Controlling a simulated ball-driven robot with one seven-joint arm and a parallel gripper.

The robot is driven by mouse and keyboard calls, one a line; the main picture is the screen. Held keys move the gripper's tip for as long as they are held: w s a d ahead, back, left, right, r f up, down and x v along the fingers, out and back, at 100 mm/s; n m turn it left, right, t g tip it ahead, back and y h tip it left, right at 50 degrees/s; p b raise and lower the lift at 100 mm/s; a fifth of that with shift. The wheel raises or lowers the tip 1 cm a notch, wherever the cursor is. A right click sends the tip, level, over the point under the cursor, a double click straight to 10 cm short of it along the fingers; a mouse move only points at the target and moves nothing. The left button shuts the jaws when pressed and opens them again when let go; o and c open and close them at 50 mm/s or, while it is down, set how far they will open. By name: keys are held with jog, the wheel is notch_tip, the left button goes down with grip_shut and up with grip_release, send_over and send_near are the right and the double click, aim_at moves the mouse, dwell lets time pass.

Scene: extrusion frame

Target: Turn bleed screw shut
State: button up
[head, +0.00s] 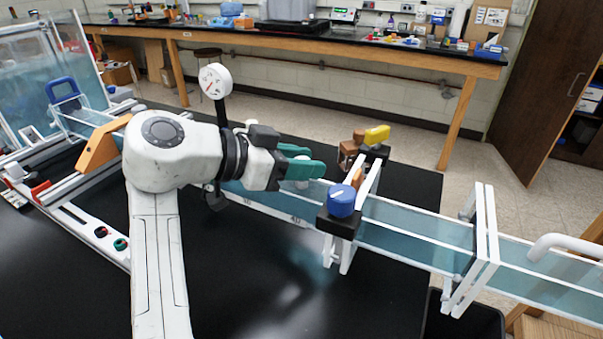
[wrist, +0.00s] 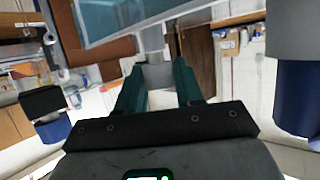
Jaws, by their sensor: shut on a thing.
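My gripper (head: 306,160) has teal fingers and reaches over the clear-walled channel (head: 405,228) from the left. It is shut on a pale grey, round-sided piece, which I take to be the bleed screw (wrist: 157,74). In the wrist view the piece stands between the two fingers of my gripper (wrist: 158,66). In the head view only a small white part of it (head: 300,184) shows under the fingers. Its thread and seat are hidden, so I cannot tell how far it is turned.
A blue knob (head: 341,200) on a black block stands close to the right of my gripper. A yellow handle (head: 377,135) and a brown part (head: 348,150) are behind it. A pressure gauge (head: 214,81) rises behind my arm. The black tabletop (head: 290,290) in front is clear.

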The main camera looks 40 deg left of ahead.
jog(key=shift+m+h, duration=0.4)
jog(key=shift+h, duration=0.1)
jog(key=o, duration=1)
jog(key=v, duration=0.5)
jog(key=b+v, duration=0.1)
jog(key=v, duration=0.5)
jog(key=shift+w+r, duration=0.15)
jog(key=shift+r, duration=0.05)
